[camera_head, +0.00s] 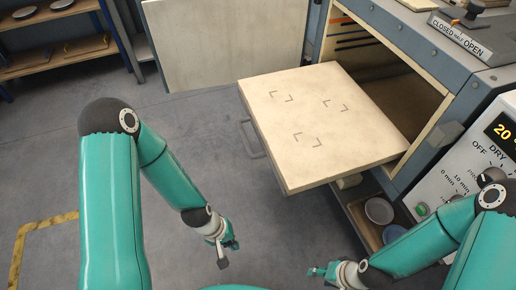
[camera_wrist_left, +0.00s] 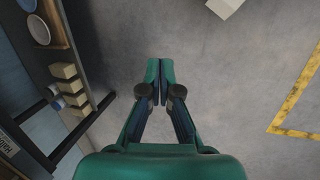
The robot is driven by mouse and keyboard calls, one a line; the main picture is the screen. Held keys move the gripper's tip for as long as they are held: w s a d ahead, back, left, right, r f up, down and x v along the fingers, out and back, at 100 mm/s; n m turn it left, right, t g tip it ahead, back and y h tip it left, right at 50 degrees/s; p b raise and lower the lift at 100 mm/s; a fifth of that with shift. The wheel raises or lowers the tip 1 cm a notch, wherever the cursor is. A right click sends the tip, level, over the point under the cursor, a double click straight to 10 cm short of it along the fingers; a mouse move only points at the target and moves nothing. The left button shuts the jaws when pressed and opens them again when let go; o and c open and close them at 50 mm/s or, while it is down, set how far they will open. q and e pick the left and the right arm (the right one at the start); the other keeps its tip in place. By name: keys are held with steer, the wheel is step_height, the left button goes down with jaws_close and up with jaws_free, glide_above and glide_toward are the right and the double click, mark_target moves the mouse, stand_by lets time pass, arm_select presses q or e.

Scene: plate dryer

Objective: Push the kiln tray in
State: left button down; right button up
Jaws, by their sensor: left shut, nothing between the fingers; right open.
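The kiln tray (camera_head: 285,86) is a cream slab with three sets of dark corner marks and nothing on it. It sticks far out of the kiln opening (camera_head: 410,85), toward the left. A grey bar handle (camera_head: 250,140) is on its outer left edge. My left gripper (camera_head: 223,258) is below and left of the tray, apart from it and pointing down. In the left wrist view its fingers (camera_wrist_left: 160,67) are together and empty over the floor. My right gripper (camera_head: 317,272) is open at the bottom, in front of the tray and not touching it.
A large cream door panel (camera_head: 225,45) stands behind the tray. The control panel (camera_head: 475,160) is on the right. A low shelf with bowls (camera_head: 379,210) is under the kiln. A shelf with plates (camera_head: 60,50) stands at the far left. The floor left of the tray is clear.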

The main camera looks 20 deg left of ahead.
arm_select(q)
steer(key=w+a+r+n+h+b, duration=0.1)
steer(key=w+a+r+n+b, duration=0.1)
steer(key=w+a+n, duration=0.35)
steer(key=n+t+h+b, duration=0.4)
steer(key=n+t+h, duration=0.15)
steer(key=n, duration=0.85)
glide_toward(266, 148)
steer(key=shift+m+t, duration=0.25)
steer(key=shift+t, duration=0.2)
steer(key=x, duration=0.3)
steer(key=s+x, duration=0.1)
steer(key=x, duration=0.1)
steer(key=shift+w+d+f, duration=0.2)
steer(key=shift+d+f, duration=0.1)
steer(key=shift+f, duration=0.15)
steer(key=shift+w+d, duration=0.35)
steer(key=shift+d, duration=0.1)
steer(key=shift+w, duration=0.1)
